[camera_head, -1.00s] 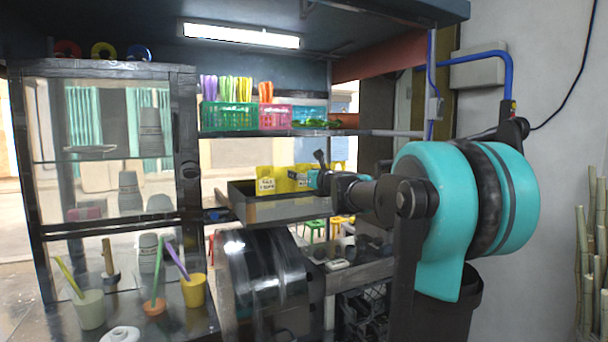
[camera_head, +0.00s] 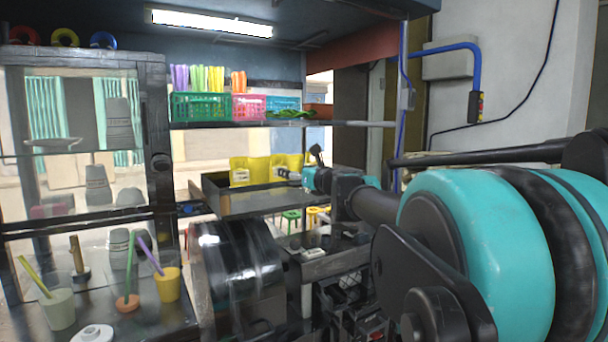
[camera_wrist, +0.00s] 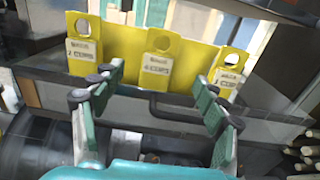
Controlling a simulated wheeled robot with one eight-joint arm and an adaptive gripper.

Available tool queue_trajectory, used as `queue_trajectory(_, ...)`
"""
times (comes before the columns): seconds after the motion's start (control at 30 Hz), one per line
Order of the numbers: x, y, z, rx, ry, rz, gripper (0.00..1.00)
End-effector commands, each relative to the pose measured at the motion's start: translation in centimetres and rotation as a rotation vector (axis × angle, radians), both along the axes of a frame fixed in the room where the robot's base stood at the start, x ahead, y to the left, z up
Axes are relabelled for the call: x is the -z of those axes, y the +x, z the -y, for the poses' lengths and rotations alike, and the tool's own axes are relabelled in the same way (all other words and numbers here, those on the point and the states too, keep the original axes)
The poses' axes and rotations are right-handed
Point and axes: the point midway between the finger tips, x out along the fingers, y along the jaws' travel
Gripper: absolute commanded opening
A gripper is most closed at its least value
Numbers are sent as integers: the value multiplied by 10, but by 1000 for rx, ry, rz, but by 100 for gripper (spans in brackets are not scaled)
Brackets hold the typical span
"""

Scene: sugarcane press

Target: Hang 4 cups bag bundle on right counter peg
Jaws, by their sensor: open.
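Several yellow bag bundles (camera_head: 258,166) stand in a row at the metal tray (camera_head: 250,204). In the wrist view each has a tab with a round hole and a pale label. The middle bundle (camera_wrist: 157,45) seems to read 4 cups; the left bundle (camera_wrist: 85,38) seems to read 2 cups; the right bundle's label (camera_wrist: 230,77) is hard to read. My gripper (camera_wrist: 158,76) is open and empty. Its fingers frame the middle bundle's label, apart from it as far as I can tell. It also shows in the head view (camera_head: 287,173), close to the bundles. I cannot make out the counter peg.
A shelf above holds a green basket (camera_head: 200,106) and a pink basket (camera_head: 248,108). A dark shiny drum (camera_head: 238,268) stands below the tray. A glass cabinet (camera_head: 85,150) with cups is at left. Cups with straws, such as a yellow cup (camera_head: 167,285), stand on the counter.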

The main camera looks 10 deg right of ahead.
Motion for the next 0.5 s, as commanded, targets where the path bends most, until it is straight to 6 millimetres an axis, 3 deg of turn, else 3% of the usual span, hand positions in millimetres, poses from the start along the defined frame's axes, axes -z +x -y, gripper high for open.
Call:
queue_trajectory(0.2,0,-32,11,2,0,0,73)
queue_trajectory(0.5,0,-47,15,0,0,0,73)
